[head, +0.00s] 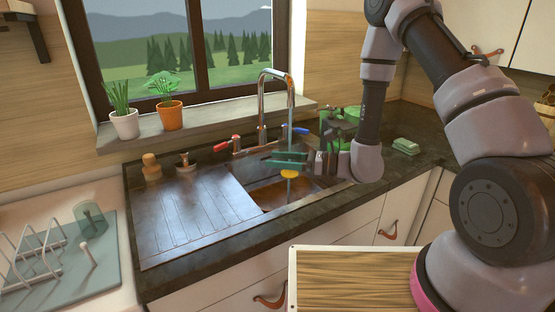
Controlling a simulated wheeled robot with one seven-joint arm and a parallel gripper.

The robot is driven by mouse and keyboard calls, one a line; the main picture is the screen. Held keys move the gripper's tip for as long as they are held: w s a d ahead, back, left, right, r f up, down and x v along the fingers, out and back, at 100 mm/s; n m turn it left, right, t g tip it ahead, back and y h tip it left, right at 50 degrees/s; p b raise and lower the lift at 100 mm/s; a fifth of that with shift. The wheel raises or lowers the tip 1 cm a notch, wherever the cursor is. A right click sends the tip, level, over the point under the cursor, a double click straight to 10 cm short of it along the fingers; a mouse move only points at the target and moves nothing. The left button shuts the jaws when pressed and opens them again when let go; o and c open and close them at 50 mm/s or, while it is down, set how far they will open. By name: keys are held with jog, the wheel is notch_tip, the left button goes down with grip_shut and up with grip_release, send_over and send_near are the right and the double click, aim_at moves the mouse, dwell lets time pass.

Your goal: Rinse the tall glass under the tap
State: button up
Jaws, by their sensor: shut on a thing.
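My gripper (288,159) is over the sink basin, below the tap's spout, with its dark green fingers pointing left. A small yellow-orange thing (289,173) shows right below the fingers. The fingers hide most of what they hold, so I cannot tell its full shape or whether it is a glass. The chrome tap (262,105) arches over the basin, with a red handle (224,146) and a blue handle (297,131). A pale streak that may be water shows below the yellow thing.
The sink basin (274,200) lies under my gripper, with a ribbed drainboard (185,215) to its left. A white rack (30,252) and a peg stand on the grey mat (95,275). Green items and a green sponge (406,146) are behind and right of the sink.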

jog(key=shift+w+f, duration=0.35)
jog(key=shift+w, duration=2)
jog(key=shift+w+f, duration=0.35)
jog(key=shift+w, duration=1.95)
jog(key=shift+w+f, duration=0.35)
jog(key=shift+w, duration=2)
jog(key=shift+d, duration=0.1)
jog(key=s, duration=0.7)
jog(key=shift+s+d, duration=0.25)
jog(key=shift+d, duration=0.15)
